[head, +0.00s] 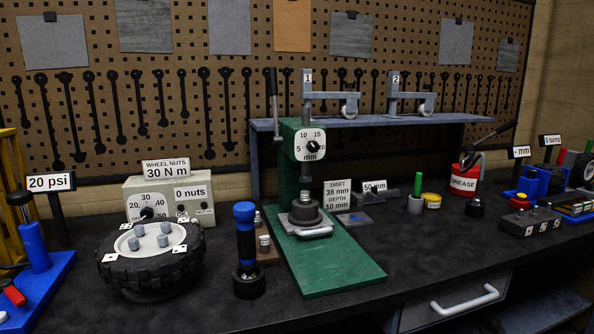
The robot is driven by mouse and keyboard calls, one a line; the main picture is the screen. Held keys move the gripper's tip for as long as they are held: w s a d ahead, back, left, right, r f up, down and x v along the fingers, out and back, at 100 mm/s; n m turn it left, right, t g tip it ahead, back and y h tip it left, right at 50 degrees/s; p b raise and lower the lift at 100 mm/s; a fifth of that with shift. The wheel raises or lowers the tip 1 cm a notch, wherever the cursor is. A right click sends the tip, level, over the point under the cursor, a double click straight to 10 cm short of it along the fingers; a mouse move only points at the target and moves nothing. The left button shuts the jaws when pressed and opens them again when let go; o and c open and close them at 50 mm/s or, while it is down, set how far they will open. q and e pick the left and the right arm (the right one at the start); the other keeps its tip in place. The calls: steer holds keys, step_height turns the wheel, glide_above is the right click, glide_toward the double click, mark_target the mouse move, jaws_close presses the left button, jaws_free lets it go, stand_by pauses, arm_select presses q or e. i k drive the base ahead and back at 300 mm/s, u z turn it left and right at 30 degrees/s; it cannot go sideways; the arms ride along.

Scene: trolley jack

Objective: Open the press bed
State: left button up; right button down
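The green press (289,165) stands at the middle of the bench, with a white dial (310,145) marked 5, 10, 15 mm on its front. Its flat green base (340,268) reaches toward the bench's front edge. A dark round part (305,211) with a grey cylinder on top sits under the ram, on a light grey piece (311,232) over the base. Whether that grey piece is the bed, and whether it is open, I cannot tell. A black-gripped lever (272,88) stands upright at the press's upper left. Neither of my grippers shows.
Left of the press are a blue-handled tool (245,240) in a dark holder and a wheel (152,262) with nuts. Behind is a shelf (440,119) with arms tagged 1 and 2. A drift sign (338,198) stands close right.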

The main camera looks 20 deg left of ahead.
mark_target(303, 221)
steer(key=z, duration=1.2)
steer(key=i, duration=0.9)
steer(key=u, duration=2.5)
